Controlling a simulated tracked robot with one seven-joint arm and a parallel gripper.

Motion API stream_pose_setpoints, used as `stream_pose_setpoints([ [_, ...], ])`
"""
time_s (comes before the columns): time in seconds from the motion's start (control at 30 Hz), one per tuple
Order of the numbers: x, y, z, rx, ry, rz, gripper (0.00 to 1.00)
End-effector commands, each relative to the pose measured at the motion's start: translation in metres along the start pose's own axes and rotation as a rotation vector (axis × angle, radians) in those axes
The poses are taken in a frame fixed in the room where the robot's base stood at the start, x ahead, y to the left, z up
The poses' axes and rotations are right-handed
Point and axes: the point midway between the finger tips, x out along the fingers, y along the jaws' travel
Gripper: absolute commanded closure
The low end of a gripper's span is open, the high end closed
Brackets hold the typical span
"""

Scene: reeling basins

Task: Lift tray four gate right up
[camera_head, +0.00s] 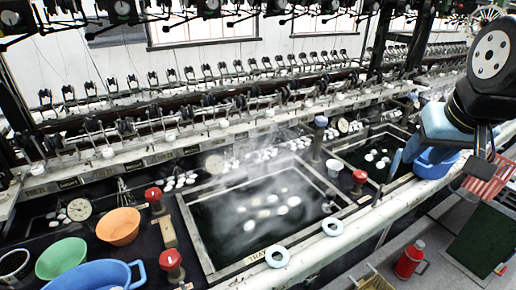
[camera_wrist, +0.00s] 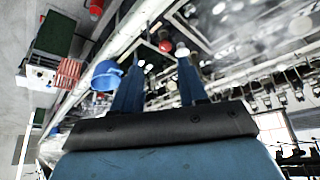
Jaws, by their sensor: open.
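The steaming basin (camera_head: 190,235) in the middle of the head view holds pale cocoons in dark water, and its front rim bears a label starting "TRAY", its number unreadable. A second basin (camera_head: 345,150) with a few cocoons lies to its right. I cannot tell which basin is tray four, nor pick out its gate. My gripper is at the right of the head view, above the bench near a blue tub (camera_head: 432,168). In the wrist view my gripper (camera_wrist: 160,66) has its two blue fingers spread with nothing between them. The blue tub (camera_wrist: 106,75) lies left of the fingers.
Red-topped knobs (camera_head: 170,259) stand along the basin edges. Orange (camera_head: 118,226) and green (camera_head: 62,258) bowls sit at the left. White rings (camera_head: 277,257) lie on the front ledge. A red can (camera_head: 409,259) stands below. Reeling machinery (camera_head: 230,100) runs along the back.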

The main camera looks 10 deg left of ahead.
Motion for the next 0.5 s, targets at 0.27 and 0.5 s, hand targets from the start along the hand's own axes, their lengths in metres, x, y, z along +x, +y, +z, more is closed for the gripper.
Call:
stream_pose_setpoints([
  [0.27, 0.001, -0.006, -0.02, 0.029, -0.024, -0.017, 0.41],
  [0.5, 0.014, -0.04, -0.08, 0.136, -0.106, -0.054, 0.41],
])
